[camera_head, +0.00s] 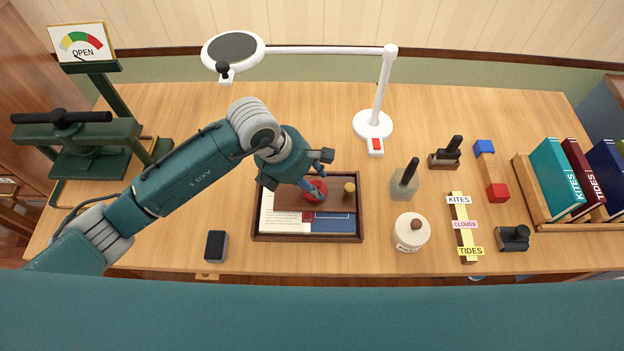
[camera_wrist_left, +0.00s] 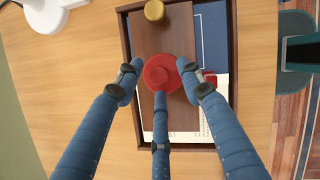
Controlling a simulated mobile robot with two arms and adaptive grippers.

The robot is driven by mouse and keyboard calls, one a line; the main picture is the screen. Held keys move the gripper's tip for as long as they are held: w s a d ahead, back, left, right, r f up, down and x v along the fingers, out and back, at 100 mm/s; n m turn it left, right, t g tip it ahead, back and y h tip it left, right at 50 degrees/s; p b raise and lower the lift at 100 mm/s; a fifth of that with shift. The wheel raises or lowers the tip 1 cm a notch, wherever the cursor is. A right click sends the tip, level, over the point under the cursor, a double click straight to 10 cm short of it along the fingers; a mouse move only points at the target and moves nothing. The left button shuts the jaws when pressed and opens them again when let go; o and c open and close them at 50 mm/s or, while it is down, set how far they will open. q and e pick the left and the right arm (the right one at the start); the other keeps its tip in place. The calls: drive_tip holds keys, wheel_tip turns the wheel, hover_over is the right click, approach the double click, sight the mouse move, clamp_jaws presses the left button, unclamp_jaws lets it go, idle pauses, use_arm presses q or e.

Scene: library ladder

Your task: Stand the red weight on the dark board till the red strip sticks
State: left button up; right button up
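The red weight (camera_head: 315,190) stands upright on the dark board (camera_head: 290,197) in the wooden tray (camera_head: 307,239). In the left wrist view the weight (camera_wrist_left: 160,73) is round with a knob on top, and the board (camera_wrist_left: 177,40) lies under it. My left gripper (camera_head: 317,184) is over the weight. In its wrist view its three blue fingers (camera_wrist_left: 161,78) are spread around the weight, with a gap at the left finger; contact at the others is unclear. A small piece of the red strip (camera_wrist_left: 210,78) shows beside the board. My right gripper is out of view.
White paper and a blue sheet lie in the tray. A green press (camera_head: 75,150) stands left.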

use_arm(q)
drive_tip(key=shift+r, duration=0.2)
drive_tip(key=shift+a+r, duration=0.2)
drive_tip(key=shift+r, duration=0.1)
drive_tip(key=b+v, duration=0.2)
drive_tip(key=v, duration=0.9)
drive_tip(key=shift+s+a, duration=0.1)
drive_tip(key=shift+s, duration=0.05)
